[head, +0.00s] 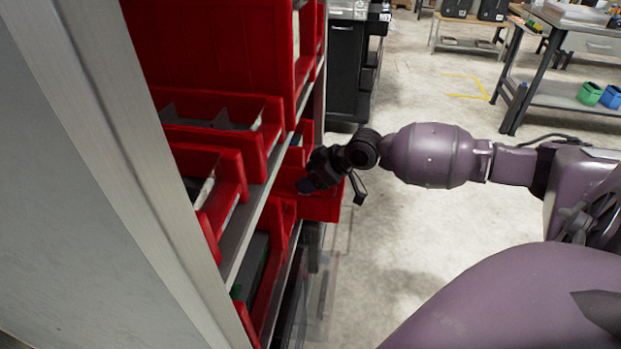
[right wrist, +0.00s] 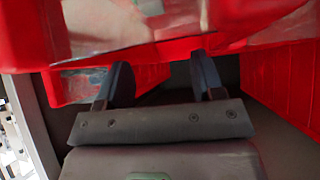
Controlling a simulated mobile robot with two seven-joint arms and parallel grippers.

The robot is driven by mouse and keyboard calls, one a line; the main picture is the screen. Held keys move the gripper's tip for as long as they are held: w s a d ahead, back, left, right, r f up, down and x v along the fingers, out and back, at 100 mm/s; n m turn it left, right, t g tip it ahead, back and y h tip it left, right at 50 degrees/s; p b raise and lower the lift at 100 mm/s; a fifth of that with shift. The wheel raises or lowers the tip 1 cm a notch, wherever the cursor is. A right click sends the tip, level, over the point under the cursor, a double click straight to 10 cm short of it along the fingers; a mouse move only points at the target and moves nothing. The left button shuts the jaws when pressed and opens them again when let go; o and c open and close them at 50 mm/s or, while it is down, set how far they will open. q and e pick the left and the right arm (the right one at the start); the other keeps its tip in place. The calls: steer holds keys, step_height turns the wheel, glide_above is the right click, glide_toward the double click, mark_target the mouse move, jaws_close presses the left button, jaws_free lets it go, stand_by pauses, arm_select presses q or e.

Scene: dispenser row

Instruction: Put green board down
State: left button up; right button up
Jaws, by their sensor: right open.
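My right gripper (head: 306,186) reaches in from the right to a red bin (head: 325,207) on the shelf rack, with its fingers over or inside the bin's front. In the right wrist view my right gripper (right wrist: 163,76) shows two dark fingers spread apart, with nothing held between them that I can make out. Red bin walls (right wrist: 285,88) surround the fingers. No green board shows clearly. A dark piece with a green edge (head: 250,268) lies in a lower red bin, and I cannot tell whether it is a board. My left gripper is out of view.
The metal rack post (head: 125,130) and shelf edge (head: 250,215) stand close on the left, with several red bins on the shelves. A black cabinet (head: 346,70) stands behind. A workbench (head: 560,95) is at the back right. The floor (head: 440,90) between is open.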

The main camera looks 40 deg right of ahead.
steer(key=p+v, duration=0.3)
steer(key=v, duration=0.9)
steer(key=shift+r, duration=0.15)
